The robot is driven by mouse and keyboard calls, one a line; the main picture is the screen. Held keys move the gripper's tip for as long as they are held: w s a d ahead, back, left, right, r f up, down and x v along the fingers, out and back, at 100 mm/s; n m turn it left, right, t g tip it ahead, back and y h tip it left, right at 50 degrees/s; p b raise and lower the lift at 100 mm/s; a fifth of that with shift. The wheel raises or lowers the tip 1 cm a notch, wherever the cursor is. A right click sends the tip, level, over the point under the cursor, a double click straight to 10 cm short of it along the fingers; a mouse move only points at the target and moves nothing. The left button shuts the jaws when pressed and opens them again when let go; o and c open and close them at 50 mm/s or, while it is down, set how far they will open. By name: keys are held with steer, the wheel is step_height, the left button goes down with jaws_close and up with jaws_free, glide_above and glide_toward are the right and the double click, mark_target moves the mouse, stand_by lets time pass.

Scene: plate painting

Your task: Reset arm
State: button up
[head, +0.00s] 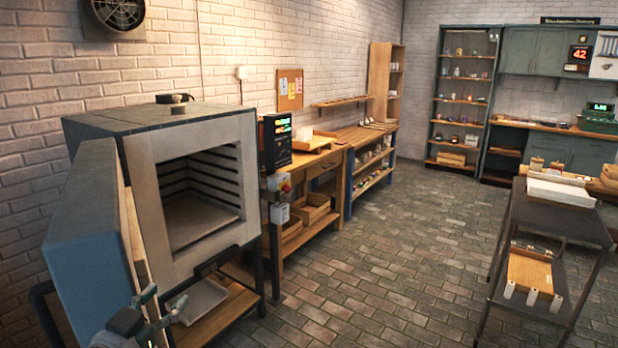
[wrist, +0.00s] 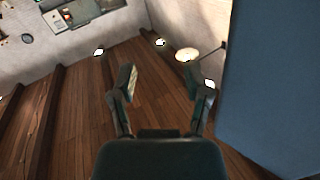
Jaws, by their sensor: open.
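My gripper (head: 163,302) is at the bottom left of the head view, low in front of the kiln and near its open door. In the wrist view my gripper (wrist: 166,88) shows two dark fingers spread apart with nothing between them. The kiln (head: 185,140) is a grey box with an open front and an empty-looking ribbed chamber. Its blue-grey door (head: 90,260) is swung open to the left. A large blue surface (wrist: 275,90), which looks like that door, fills the right of the wrist view, close beside the fingers.
A grey tray (head: 199,300) lies on the shelf under the kiln. A wooden workbench (head: 322,160) runs along the wall behind. A dark metal cart (head: 545,212) stands at right. The brick floor (head: 400,255) between is clear. The wrist view shows brown planks and several lights.

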steer(key=w+d+r+n+g+y, duration=0.1)
steer(key=w+d+r+n+y, duration=0.2)
steer(key=d+y, duration=0.3)
steer(key=w+d+r+n+g+y, duration=0.2)
steer(key=w+d+r+y, duration=0.15)
steer(key=d, duration=0.45)
steer(key=s+d+f+g+h, duration=0.2)
steer(key=s+d+f, duration=0.3)
steer(key=d, duration=0.3)
steer(key=s+d+f+g+h, duration=0.2)
steer(key=s+d+f+g, duration=0.2)
steer(key=s+d, duration=0.4)
steer(key=s+d+f+m+g+h, duration=0.1)
steer(key=s+d+f+g+h, duration=0.1)
steer(key=s+d+f, duration=0.4)
steer(key=d+g, duration=0.1)
steer(key=d, duration=0.1)
steer(key=shift+s+d, duration=0.3)
steer(key=shift+d, duration=0.1)
